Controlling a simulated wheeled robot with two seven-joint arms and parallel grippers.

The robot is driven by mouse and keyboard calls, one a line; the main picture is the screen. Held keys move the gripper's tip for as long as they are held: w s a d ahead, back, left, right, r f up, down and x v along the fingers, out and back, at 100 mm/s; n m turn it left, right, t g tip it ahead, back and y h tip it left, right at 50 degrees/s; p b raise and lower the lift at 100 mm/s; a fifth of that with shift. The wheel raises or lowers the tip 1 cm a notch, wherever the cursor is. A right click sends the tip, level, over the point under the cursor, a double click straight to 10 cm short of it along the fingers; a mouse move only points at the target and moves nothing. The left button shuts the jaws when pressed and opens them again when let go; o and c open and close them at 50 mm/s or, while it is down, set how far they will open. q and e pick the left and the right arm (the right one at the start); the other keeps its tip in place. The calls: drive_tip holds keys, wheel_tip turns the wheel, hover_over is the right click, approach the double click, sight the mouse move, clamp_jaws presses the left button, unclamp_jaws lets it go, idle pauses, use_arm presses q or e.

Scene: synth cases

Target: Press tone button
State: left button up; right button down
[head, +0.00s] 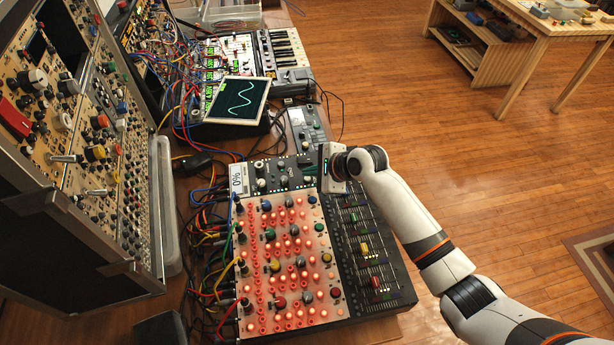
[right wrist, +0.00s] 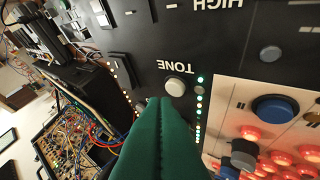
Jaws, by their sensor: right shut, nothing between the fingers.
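The tone button is a round pale button (right wrist: 175,87) on a black panel in the right wrist view, beside the upside-down word TONE. My right gripper (right wrist: 161,100) shows there as two green fingers, shut together and empty. Their tips are just below the button in the picture; I cannot tell if they touch it. In the head view my right gripper (head: 328,168) is over the dark panel (head: 290,172) behind the glowing red module, and it hides part of that panel. The button cannot be made out in the head view. My left gripper is not in view.
A module with glowing red buttons (head: 262,310) and a dark slider strip (head: 372,240) lie in front of the panel. A tall synth case (head: 75,110) stands at left. A small screen with a green wave (head: 238,100) and cables are behind.

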drive_tip(key=shift+f, duration=0.1)
drive_tip(key=shift+f, duration=0.35)
idle(0.3)
drive_tip(key=shift+p, duration=0.3)
drive_tip(key=shift+r+p, duration=0.45)
drive_tip(key=shift+p, duration=0.4)
wheel_tip(320, 180, up, 6)
drive_tip(key=p, duration=0.7)
